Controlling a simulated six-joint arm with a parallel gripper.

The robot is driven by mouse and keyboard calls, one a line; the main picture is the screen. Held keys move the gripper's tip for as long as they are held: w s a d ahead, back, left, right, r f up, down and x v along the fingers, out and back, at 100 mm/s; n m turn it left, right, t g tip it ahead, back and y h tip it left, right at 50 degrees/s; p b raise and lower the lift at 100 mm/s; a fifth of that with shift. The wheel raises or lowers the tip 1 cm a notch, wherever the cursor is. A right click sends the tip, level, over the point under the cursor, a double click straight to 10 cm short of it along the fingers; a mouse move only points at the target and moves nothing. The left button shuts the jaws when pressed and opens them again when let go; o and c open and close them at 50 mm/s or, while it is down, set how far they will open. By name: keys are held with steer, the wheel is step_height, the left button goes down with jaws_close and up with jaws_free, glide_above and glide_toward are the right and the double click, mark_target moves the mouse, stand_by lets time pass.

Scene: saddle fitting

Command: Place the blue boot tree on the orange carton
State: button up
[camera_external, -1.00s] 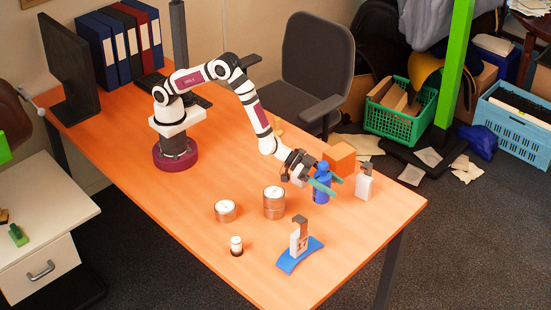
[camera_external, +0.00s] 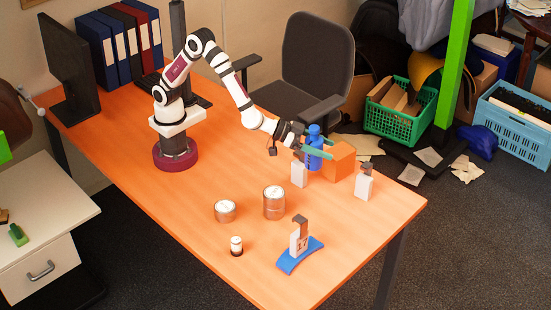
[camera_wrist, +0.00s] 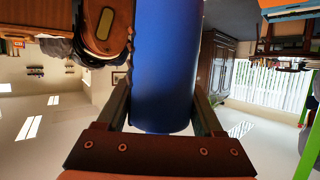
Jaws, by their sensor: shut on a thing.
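The blue boot tree (camera_external: 313,160) looks like a blue bottle with a narrower top. My gripper (camera_external: 319,150) is shut on its side and holds it roughly upright in the external view. In the wrist view the blue boot tree (camera_wrist: 165,65) fills the middle between my two fingers (camera_wrist: 163,105). The orange carton (camera_external: 341,161) stands on the table just right of the boot tree. The two overlap slightly in the picture, and I cannot tell whether they touch. The boot tree looks raised off the table.
The table's right edge is close.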

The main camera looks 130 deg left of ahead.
steer(key=s+a+r+n+g+y, duration=0.2)
steer(key=s+a+r+n, duration=0.15)
steer(key=a, duration=0.45)
glide_above(349, 150)
steer(key=shift+m, duration=0.35)
step_height(349, 150, down, 10)
steer(key=shift+d+r, duration=0.1)
steer(key=shift+f, duration=0.2)
steer(key=o, duration=1.5)
